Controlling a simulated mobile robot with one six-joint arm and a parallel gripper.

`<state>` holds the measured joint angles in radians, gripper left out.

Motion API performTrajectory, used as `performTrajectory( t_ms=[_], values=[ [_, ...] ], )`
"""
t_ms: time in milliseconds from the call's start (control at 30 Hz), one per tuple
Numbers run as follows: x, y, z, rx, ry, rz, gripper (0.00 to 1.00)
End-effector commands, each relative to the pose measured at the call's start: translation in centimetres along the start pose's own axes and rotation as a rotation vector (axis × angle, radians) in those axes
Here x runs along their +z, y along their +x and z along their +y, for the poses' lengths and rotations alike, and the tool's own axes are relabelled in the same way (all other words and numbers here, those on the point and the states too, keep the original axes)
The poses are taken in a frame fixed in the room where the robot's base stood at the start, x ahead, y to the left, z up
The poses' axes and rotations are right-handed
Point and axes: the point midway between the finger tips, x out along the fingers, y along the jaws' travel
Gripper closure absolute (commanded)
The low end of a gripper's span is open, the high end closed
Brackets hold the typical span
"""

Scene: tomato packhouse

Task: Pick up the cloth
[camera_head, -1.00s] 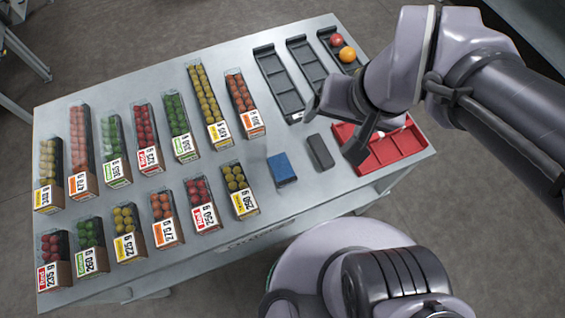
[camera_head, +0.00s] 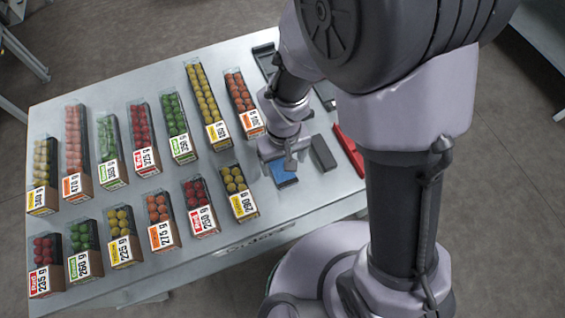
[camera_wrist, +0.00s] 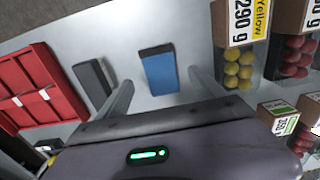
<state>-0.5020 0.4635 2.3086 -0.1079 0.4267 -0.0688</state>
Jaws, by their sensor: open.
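The blue cloth (camera_head: 283,174) is a small folded rectangle lying flat on the table, to the right of the yellow 290 g pack. In the wrist view the cloth (camera_wrist: 159,72) lies between the two finger lines and beyond the fingertips. My gripper (camera_head: 277,160) is over the cloth, pointing down, and hides its far part in the head view. In the wrist view my gripper (camera_wrist: 160,85) shows its two fingers spread wide, with nothing between them. I cannot tell the exact height above the cloth.
A dark grey block (camera_head: 323,153) lies close to the right of the cloth; the red tray (camera_head: 348,150) is beyond it. The yellow 290 g pack (camera_head: 238,192) stands close on the left. Several other tomato packs fill the left of the table (camera_head: 250,232). Bare table lies in front of the cloth.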

Motion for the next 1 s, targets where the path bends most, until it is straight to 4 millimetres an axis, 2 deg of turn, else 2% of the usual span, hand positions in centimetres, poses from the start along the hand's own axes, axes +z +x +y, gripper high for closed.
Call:
performTrajectory(
  t_ms=[200, 433, 767, 1000],
  values=[
    [0.1, 4.5, -0.1, 0.0, -0.001, -0.003, 0.22],
    [0.0, 4.6, -0.1, 0.0, 0.0, -0.001, 0.22],
    [0.0, 4.6, -0.1, 0.0, 0.001, -0.001, 0.87],
    [0.0, 4.5, -0.1, 0.0, 0.001, -0.001, 0.87]
  ],
)
